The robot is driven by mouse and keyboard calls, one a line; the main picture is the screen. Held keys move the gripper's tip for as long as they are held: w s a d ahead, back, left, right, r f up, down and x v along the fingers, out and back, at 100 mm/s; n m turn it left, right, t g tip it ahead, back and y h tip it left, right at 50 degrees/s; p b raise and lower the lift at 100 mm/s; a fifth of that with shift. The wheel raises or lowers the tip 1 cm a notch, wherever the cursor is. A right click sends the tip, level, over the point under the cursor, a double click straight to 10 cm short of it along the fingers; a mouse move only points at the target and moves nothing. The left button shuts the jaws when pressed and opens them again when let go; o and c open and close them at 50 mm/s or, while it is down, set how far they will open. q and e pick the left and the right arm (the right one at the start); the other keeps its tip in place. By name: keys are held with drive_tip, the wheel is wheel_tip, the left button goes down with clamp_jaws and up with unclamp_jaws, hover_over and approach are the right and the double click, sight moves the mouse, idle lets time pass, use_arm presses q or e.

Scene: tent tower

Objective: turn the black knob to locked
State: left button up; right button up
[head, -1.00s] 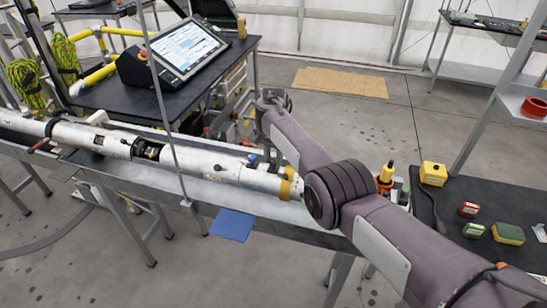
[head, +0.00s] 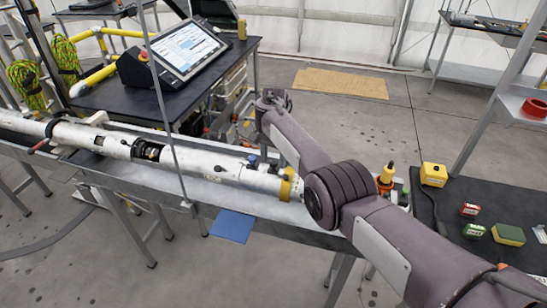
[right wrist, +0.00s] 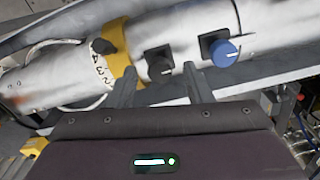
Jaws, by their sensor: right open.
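The black knob (right wrist: 159,64) is a square dark knob with a pale mark, on the white tube (right wrist: 185,30). A blue knob (right wrist: 221,52) sits to its right in the right wrist view, and a yellow collar (right wrist: 116,48) to its left. My right gripper (right wrist: 160,76) is open; its two fingertips are on either side of the black knob, and contact cannot be told. My left gripper is out of view.
The tube lies along a metal bench (head: 265,205), with a thin upright pole (head: 168,110) in front. A monitor (head: 188,48) stands on a black table behind. A dark side table (head: 465,195) holds small boxes at right.

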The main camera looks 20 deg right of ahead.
sight(274, 162)
wheel_tip(274, 162, up, 8)
drive_tip(key=shift+f+b, duration=0.2)
drive_tip(key=shift+b, duration=0.4)
